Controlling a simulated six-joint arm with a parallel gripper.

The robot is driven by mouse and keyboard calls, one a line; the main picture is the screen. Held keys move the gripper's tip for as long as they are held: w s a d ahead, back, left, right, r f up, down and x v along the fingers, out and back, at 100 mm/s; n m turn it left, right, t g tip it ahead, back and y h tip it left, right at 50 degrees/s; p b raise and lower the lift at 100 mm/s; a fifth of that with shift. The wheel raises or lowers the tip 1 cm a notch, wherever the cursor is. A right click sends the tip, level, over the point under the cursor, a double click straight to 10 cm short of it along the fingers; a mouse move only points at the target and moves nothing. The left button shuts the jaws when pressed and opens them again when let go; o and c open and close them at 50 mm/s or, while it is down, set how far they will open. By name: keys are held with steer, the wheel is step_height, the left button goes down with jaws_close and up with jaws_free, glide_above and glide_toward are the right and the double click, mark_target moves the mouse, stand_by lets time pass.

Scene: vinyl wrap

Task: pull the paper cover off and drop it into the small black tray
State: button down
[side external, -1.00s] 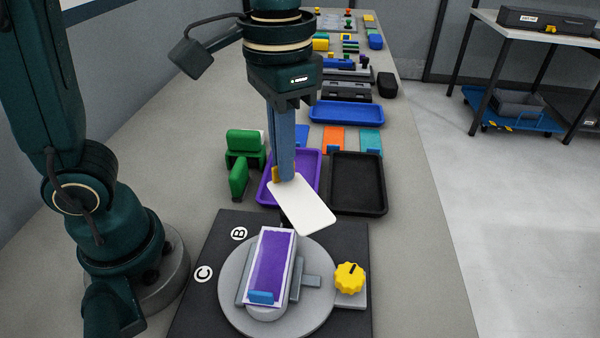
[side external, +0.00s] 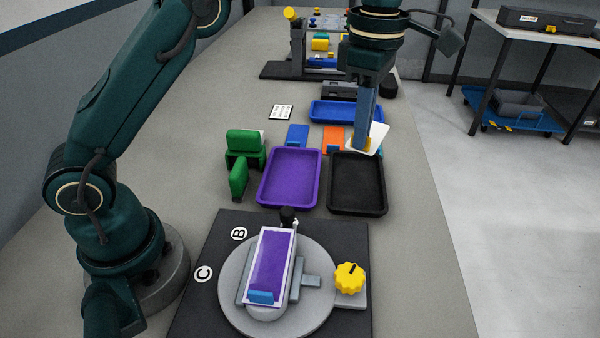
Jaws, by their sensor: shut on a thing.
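My gripper (side external: 366,146) is shut on the white paper cover (side external: 379,136) and holds it tilted, in the air by the back edge of the small black tray (side external: 357,205). The tray's visible floor is empty. A purple vinyl panel with a white border (side external: 269,262) lies on the fixture on the round grey turntable (side external: 230,290), with a blue clip at its near end. Part of the cover is hidden behind my gripper.
A purple tray (side external: 289,177) stands left of the black tray, and a blue tray (side external: 345,111) lies behind. Green holders (side external: 245,145) stand at the left. A yellow knob (side external: 349,278) sits right of the turntable. The bench right of the black tray is clear.

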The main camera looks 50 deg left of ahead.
steer(key=shift+w+a+f+n, duration=0.35)
steer(key=shift+w+f+n, duration=0.35)
steer(key=shift+f, duration=1.25)
steer(key=shift+w+a+f+n, duration=0.35)
steer(key=shift+w+f+n, duration=0.35)
steer(key=shift+f, duration=1.3)
steer(key=shift+w+a+f+n, duration=0.35)
steer(key=shift+w+f+n, duration=0.35)
steer(key=shift+f, duration=1.25)
steer(key=shift+s, duration=0.1)
steer(key=c, duration=1)
jaws_free()
steer(key=shift+o, duration=0.2)
steer(key=shift+r, duration=2.6)
